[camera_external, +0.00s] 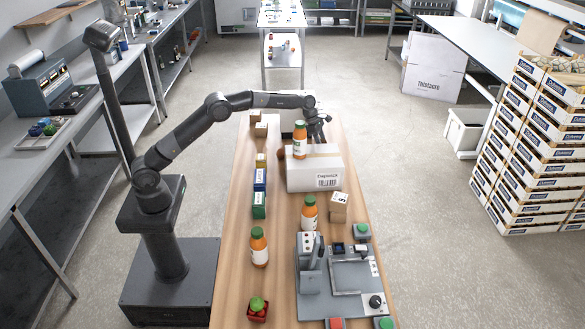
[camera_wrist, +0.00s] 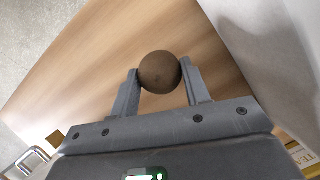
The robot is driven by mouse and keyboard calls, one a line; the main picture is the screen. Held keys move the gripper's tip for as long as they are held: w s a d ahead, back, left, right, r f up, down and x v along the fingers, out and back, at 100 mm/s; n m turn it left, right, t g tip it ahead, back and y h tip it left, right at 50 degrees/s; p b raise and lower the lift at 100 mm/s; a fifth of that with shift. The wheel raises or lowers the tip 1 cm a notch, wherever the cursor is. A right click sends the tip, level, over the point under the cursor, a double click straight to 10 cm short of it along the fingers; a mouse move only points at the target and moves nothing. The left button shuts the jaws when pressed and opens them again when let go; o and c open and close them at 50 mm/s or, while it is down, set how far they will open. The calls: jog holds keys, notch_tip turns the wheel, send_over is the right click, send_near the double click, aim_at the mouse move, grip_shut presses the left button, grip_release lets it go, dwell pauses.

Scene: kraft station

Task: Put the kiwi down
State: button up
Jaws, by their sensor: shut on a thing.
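The kiwi (camera_wrist: 160,72) is a round brown fruit. In the wrist view it sits between the two fingertips of my gripper (camera_wrist: 160,80), which is shut on it. The wooden table (camera_wrist: 85,85) shows beyond it; I cannot tell how high the kiwi is held. In the outside view my gripper (camera_external: 320,133) is over the far part of the table (camera_external: 240,215), behind the white carton. The kiwi cannot be made out between the fingers there.
A white carton (camera_external: 314,174) with an orange bottle (camera_external: 300,141) on top stands just in front of my gripper. A reddish-brown round thing (camera_external: 281,154) shows at its left edge. Small boxes (camera_external: 259,180) line the left side. Bottles and a grey fixture (camera_external: 340,275) stand nearer.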

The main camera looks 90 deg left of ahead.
jog(key=shift+f, duration=1.8)
jog(key=shift+f, duration=0.1)
jog(key=o, duration=1.1)
